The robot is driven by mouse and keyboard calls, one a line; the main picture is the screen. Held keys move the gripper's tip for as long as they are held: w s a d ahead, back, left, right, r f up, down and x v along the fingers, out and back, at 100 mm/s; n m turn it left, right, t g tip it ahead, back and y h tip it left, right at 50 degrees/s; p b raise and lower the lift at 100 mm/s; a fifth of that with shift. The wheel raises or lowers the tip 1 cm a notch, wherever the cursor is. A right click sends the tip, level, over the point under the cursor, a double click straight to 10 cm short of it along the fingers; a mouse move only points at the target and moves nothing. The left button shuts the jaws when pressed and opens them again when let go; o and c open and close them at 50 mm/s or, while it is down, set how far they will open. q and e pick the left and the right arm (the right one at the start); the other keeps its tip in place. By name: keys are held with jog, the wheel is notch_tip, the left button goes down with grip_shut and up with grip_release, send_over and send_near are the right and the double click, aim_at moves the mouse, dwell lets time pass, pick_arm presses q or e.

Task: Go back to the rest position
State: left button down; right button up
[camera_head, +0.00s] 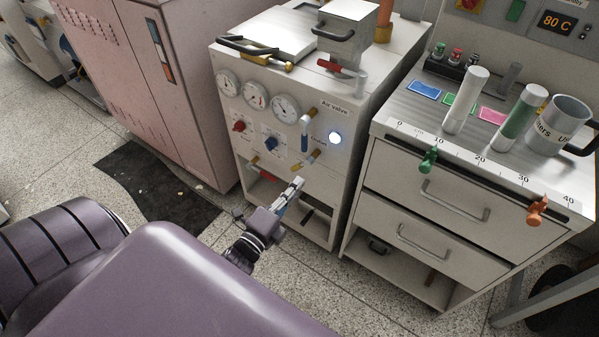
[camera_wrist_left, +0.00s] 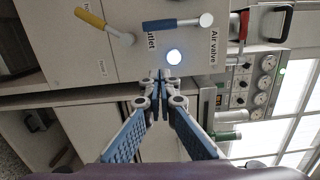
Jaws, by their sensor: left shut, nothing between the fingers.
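My left gripper (camera_head: 293,190) is in front of the lower part of the white valve cabinet (camera_head: 345,178), below its gauges. In the left wrist view the gripper (camera_wrist_left: 160,78) has its fingertips together, with nothing between them. A blue valve lever (camera_head: 304,135) and a yellow lever (camera_head: 306,161) are on the cabinet front, above the gripper. A lit round lamp (camera_head: 335,138) is beside the "Air valve" label. In the left wrist view the blue lever (camera_wrist_left: 172,23) and the lamp (camera_wrist_left: 174,56) are apart from the fingertips. My right gripper is not seen.
A drawer cabinet (camera_head: 393,157) stands at the right, with a mug (camera_head: 561,126) and cylinders on top. Green (camera_head: 428,160) and orange (camera_head: 537,210) clamps are on its front edge. A pink cabinet (camera_head: 135,75) stands at the left, with a dark mat (camera_head: 165,190) before it.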

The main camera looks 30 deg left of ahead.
pick_arm(q)
jog(key=s+d+f+n+g, duration=0.2)
jog(key=s+f+n+g, duration=0.15)
jog(key=f, duration=0.55)
jog(key=s+d+f+n+g, duration=0.15)
jog(key=s+f, duration=0.25)
jog(key=f, duration=0.5)
jog(key=s+d+f+n+g, duration=0.1)
jog(key=s+f+n+g, duration=0.2)
jog(key=f, duration=0.7)
jog(key=s+f+n+g, duration=0.2)
jog(key=s+f, duration=0.3)
jog(key=s, duration=0.4)
jog(key=s+f+n+g, duration=0.3)
jog(key=s+f, duration=0.3)
jog(key=s, duration=0.4)
jog(key=s+d+f+n+g, duration=0.1)
jog(key=s+f+n+g, duration=0.2)
jog(key=s+f, duration=0.3)
jog(key=s+g, duration=0.1)
jog(key=s, duration=0.3)
jog(key=shift+s, duration=0.25)
